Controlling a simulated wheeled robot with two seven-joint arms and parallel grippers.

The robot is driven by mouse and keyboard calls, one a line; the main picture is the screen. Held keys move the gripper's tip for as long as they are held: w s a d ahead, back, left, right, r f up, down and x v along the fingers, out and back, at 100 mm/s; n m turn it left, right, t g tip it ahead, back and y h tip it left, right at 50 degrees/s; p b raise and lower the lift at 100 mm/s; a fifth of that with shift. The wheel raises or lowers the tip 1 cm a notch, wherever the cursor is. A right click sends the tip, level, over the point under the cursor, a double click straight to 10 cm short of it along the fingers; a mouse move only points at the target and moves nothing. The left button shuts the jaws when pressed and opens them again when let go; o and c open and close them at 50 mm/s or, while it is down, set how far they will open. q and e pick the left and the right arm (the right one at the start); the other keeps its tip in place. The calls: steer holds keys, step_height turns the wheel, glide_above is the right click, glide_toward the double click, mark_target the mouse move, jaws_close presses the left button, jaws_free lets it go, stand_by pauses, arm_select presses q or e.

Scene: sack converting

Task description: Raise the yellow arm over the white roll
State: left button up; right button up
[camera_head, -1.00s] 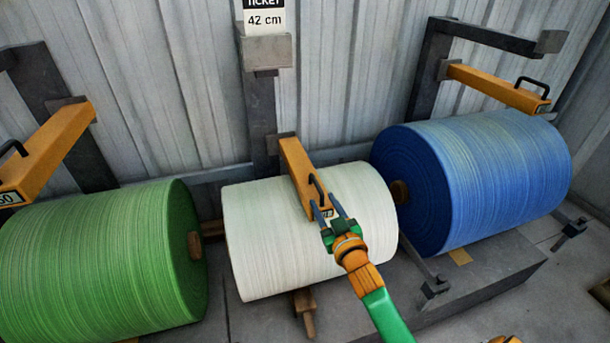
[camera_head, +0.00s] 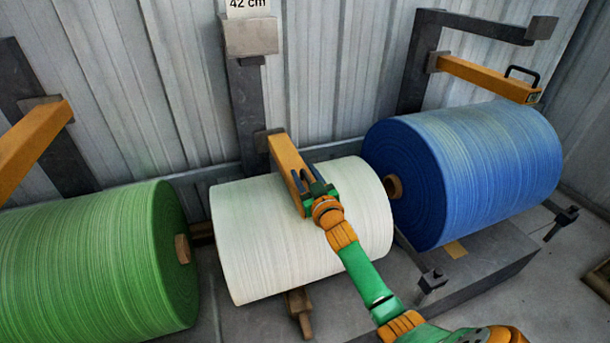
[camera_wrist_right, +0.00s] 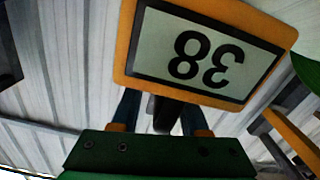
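The white roll (camera_head: 270,240) lies on its shaft between the green and blue rolls. Its yellow arm (camera_head: 284,155) slants down from an upright post onto the top of the roll. In the right wrist view the arm's end plate (camera_wrist_right: 205,55) reads 38, upside down. My right gripper (camera_head: 309,183) is at the arm's free end. In the right wrist view its fingers (camera_wrist_right: 161,115) stand apart on either side of the dark handle (camera_wrist_right: 164,113), and a gap shows beside it, so the gripper looks open. My left gripper is not in view.
A green roll (camera_head: 90,260) lies on the left under another yellow arm (camera_head: 30,145). A blue roll (camera_head: 490,170) lies on the right, with a raised yellow arm (camera_head: 490,78) above it. A grey bracket with a 42 cm ticket (camera_head: 248,5) tops the middle post. A corrugated wall stands behind.

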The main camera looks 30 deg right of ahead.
jaws_close()
stand_by(1.3)
